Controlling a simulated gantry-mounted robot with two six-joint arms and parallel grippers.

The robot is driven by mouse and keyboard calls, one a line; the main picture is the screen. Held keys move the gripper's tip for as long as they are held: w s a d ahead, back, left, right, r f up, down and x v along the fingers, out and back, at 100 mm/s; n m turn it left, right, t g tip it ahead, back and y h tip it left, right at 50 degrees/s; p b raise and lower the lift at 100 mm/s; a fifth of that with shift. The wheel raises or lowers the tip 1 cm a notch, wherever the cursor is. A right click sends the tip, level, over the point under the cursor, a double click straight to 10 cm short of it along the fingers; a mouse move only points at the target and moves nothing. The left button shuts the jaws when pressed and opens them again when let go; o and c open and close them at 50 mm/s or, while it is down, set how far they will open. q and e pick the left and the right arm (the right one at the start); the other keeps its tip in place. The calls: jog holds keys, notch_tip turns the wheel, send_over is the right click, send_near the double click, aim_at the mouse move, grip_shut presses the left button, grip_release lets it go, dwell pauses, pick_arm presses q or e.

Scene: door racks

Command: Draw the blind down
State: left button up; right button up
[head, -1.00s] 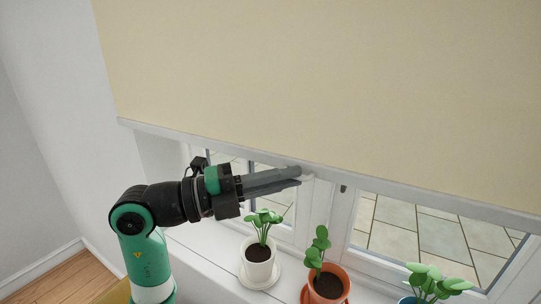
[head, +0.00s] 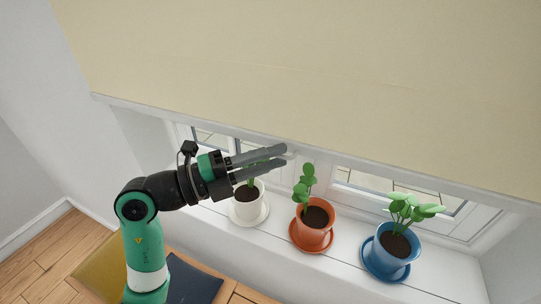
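The cream blind (head: 310,70) hangs across the upper part of the view. Its pale bottom bar (head: 400,176) slants down from left to right across the window, and a strip of glass shows below it. My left gripper (head: 286,154) reaches in from the left, its two long grey fingers at the bar near the middle of the window. The fingertips close around a small pale pull at the bar; the pull is mostly hidden by them. My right gripper is out of view.
A white pot (head: 246,206), an orange pot (head: 314,237) and a blue pot (head: 389,254), each with a green plant, stand on the white sill (head: 345,266) below. The white pot's plant is partly hidden behind my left gripper. Dark and yellow cushions (head: 192,283) lie lower left.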

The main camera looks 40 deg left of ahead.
pick_arm(q)
jog(key=shift+o, duration=0.6)
jog(key=b+v, duration=0.1)
jog(key=v, duration=1)
jog(key=shift+s+a, duration=0.15)
jog(key=shift+s, duration=0.1)
